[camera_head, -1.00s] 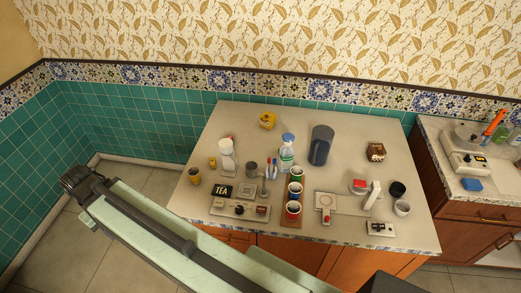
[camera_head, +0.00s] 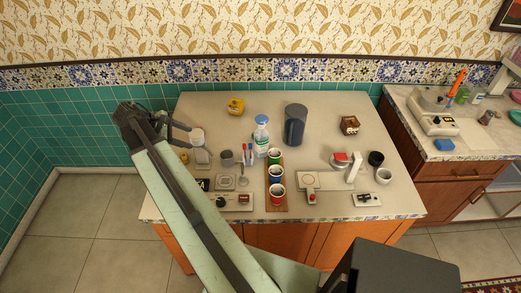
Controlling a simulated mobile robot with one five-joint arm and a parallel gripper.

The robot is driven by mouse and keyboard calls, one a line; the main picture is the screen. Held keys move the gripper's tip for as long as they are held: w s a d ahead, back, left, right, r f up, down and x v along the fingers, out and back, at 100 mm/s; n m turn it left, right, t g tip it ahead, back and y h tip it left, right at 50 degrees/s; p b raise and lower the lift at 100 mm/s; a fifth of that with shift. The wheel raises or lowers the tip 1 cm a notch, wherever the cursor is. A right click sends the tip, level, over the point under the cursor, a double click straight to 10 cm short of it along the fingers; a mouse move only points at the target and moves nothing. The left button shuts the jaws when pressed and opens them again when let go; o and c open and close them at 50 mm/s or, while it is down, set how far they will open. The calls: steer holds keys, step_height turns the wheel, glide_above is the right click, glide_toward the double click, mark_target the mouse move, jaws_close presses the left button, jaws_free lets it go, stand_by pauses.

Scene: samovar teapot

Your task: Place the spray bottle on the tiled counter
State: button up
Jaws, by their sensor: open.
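The spray bottle (camera_head: 261,137), clear and white with a blue top, stands upright near the middle of a pale counter (camera_head: 205,103) with a patterned tile edge. A second counter (camera_head: 399,97) stands to the right, with a pale top and patterned front edge. My gripper (camera_head: 188,137) is at the left, above the main counter's left part. Its two fingers are apart, point right toward the bottle and hold nothing. It is clear of the bottle and partly covers a white item behind it.
A dark grey jug (camera_head: 295,126) stands close right of the bottle. Cups on a wooden strip (camera_head: 277,185) are in front, and a yellow pot (camera_head: 236,106) is behind left. The right counter holds a white appliance (camera_head: 436,121) and a blue sponge (camera_head: 444,145). A gap separates the counters.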

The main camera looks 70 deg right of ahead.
steer(key=s+d+r+n+g+h+b, duration=0.15)
steer(key=s+d+g, duration=0.25)
steer(key=s+d, duration=1)
step_height(320, 180, up, 4)
steer(key=f+n+g, duration=0.1)
steer(key=g, duration=0.1)
glide_above(258, 123)
steer(key=w, duration=0.3)
steer(key=shift+y, duration=0.25)
steer(key=f+b, duration=0.3)
steer(key=s+d+f+b, duration=0.1)
steer(key=f+b, duration=0.1)
steer(key=b, duration=0.1)
steer(key=s+f+b, duration=0.1)
steer(key=f+b, duration=0.2)
steer(key=b, duration=0.1)
steer(key=shift+d+f, duration=0.3)
steer(key=shift+s+d, duration=0.1)
steer(key=shift+s, duration=0.05)
steer(key=b+x, duration=0.2)
steer(key=x, duration=0.3)
steer(key=shift+r, duration=0.1)
jaws_close()
